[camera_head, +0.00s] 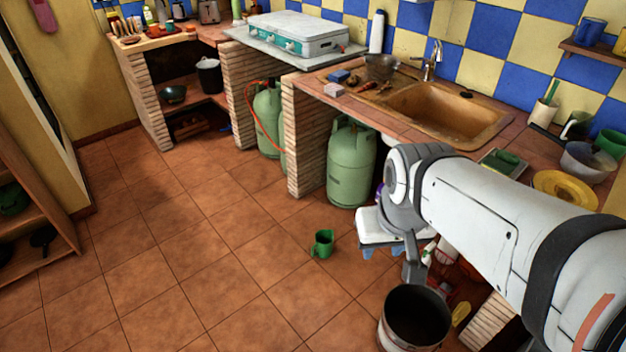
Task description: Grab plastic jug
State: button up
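A small green jug (322,243), which looks like plastic, stands upright on the tiled floor near the middle of the picture. Its handle shows on the side. My white arm reaches in from the right, and its grey end part (413,262) points down to the right of the jug, apart from it. My gripper's fingers cannot be made out there. A dark round pot-like vessel (413,318) shows directly below; I cannot tell whether my gripper touches it.
Green gas cylinders (351,165) stand under the brick counter behind the jug. A white stool-like item (380,226) with blue parts is right of the jug. The counter holds a sink (440,112) and a stove (298,36). The floor left of the jug is clear.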

aim_at(323, 245)
jog(key=u, duration=1.65)
jog(key=i, duration=2.5)
jog(key=z, duration=3.9)
